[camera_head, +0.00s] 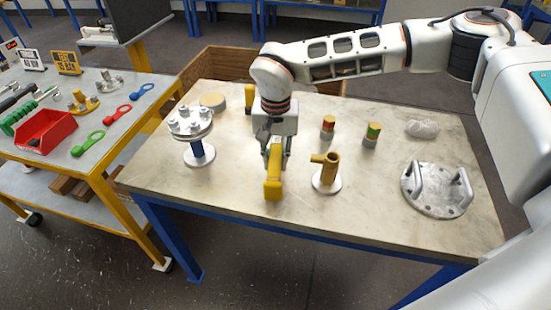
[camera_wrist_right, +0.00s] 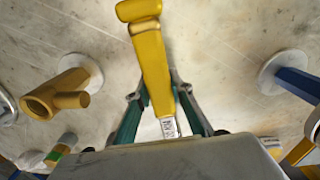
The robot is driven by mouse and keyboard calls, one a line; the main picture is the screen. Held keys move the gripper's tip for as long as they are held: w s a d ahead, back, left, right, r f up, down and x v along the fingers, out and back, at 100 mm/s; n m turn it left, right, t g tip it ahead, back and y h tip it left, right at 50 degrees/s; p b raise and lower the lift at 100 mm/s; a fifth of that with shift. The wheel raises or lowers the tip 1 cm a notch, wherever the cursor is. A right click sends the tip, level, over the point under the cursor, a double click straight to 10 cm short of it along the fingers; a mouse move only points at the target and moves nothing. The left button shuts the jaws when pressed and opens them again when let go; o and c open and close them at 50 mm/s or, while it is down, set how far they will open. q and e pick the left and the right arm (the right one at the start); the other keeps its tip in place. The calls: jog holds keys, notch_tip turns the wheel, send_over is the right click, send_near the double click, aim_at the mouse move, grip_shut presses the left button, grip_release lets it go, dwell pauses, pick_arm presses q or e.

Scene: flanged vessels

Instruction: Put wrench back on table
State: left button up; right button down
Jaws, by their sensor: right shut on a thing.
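The wrench (camera_head: 273,178) has a thick yellow body, and in the right wrist view (camera_wrist_right: 152,62) a short silver end shows between the fingers. My right gripper (camera_head: 275,148) is shut on it, one green-padded finger on each side; the fingers also show in the right wrist view (camera_wrist_right: 160,92). The gripper points down over the middle front of the table (camera_head: 235,165). The wrench's yellow end points toward the table's front edge. I cannot tell whether it touches the tabletop. My left gripper is not in view.
A flanged vessel on a blue post (camera_head: 197,150) stands left of the wrench. A yellow pipe piece (camera_head: 328,172) stands close on its right. A round plate with handles (camera_head: 436,190) lies at right. A tool cart (camera_head: 88,135) with a red bin (camera_head: 45,132) stands left.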

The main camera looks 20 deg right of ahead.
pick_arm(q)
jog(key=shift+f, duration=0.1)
pick_arm(e)
jog(key=shift+f, duration=0.4)
jog(key=c, duration=1.2)
grip_release()
jog(key=shift+f, duration=0.1)
jog(key=shift+c, duration=0.2)
jog(key=shift+r+p, duration=1.3)
jog(key=shift+r, duration=0.65)
jog(key=shift+r+p, duration=1.25)
jog(key=shift+r, duration=0.4)
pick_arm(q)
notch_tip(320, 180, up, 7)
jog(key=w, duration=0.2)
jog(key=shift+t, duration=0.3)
pick_arm(e)
jog(key=shift+f, duration=0.1)
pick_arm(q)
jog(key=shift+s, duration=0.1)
pick_arm(e)
jog(key=shift+s, duration=0.1)
